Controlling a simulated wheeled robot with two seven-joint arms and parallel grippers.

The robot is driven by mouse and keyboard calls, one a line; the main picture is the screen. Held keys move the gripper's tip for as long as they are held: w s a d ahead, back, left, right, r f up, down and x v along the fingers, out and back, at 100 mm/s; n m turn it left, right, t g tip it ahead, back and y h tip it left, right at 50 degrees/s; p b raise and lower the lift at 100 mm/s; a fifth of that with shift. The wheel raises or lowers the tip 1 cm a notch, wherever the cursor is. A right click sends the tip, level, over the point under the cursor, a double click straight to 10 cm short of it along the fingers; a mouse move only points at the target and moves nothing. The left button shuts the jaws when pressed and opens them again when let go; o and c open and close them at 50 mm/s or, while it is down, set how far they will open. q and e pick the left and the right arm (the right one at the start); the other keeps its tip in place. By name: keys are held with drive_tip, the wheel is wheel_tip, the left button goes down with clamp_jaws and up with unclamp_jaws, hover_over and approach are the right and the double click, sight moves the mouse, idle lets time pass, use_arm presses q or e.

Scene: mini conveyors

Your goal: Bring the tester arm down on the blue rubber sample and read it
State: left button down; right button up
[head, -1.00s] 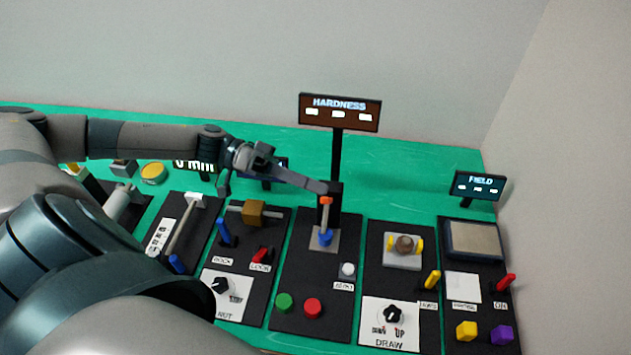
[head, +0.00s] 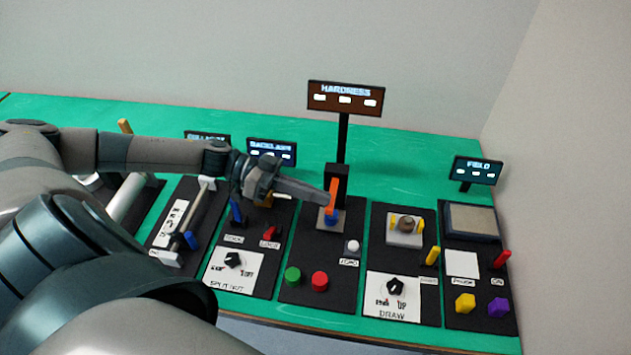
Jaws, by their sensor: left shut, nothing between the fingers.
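The hardness tester has a black post (head: 337,171) with an orange arm (head: 333,190) on its front. The blue rubber sample (head: 331,218) sits on the grey plate at the post's foot, below the orange arm; whether the arm touches it I cannot tell. My left gripper (head: 327,201) is shut and empty. Its tip is at the left side of the orange arm and seems to meet it. The HARDNESS display (head: 345,98) above shows three white blocks and no readable value. My right gripper is not in view.
A green disc (head: 293,275) and a red disc (head: 319,281) lie on the front of the tester's black board. A white button (head: 352,246) is at its right. Other stations with knobs and levers flank it. The green table behind is clear.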

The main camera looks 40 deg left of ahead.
use_arm(q)
drive_tip(key=shift+r, duration=0.1)
idle(0.5)
drive_tip(key=s+a+r, duration=0.3)
drive_tip(key=a+r, duration=0.3)
drive_tip(key=a, duration=0.3)
drive_tip(key=shift+a, duration=0.2)
idle(0.5)
idle(0.5)
